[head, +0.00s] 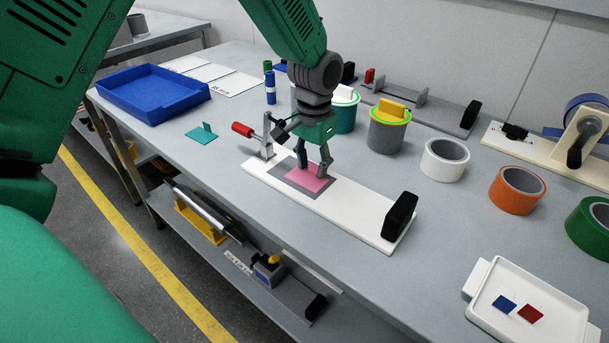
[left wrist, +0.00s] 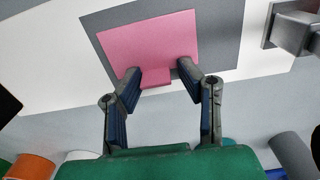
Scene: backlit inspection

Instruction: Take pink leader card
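The pink leader card (head: 308,178) lies flat on a dark grey patch (head: 285,182) of a long white board (head: 350,216). In the left wrist view the pink card (left wrist: 150,40) shows a small tab (left wrist: 156,79) at its near edge. My left gripper (head: 315,172) points down over the card. Its two fingertips (left wrist: 158,78) are spread on either side of the tab, with a visible gap at least on the right. Whether the left fingertip touches the tab is hard to tell. My right gripper is not in view.
A red-handled clamp (head: 262,138) stands at the board's left end and a black block (head: 399,216) at its right end. A blue tray (head: 152,92), teal card (head: 201,134), tape rolls (head: 445,159) and white tray (head: 527,310) stand around. The table's front edge is near.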

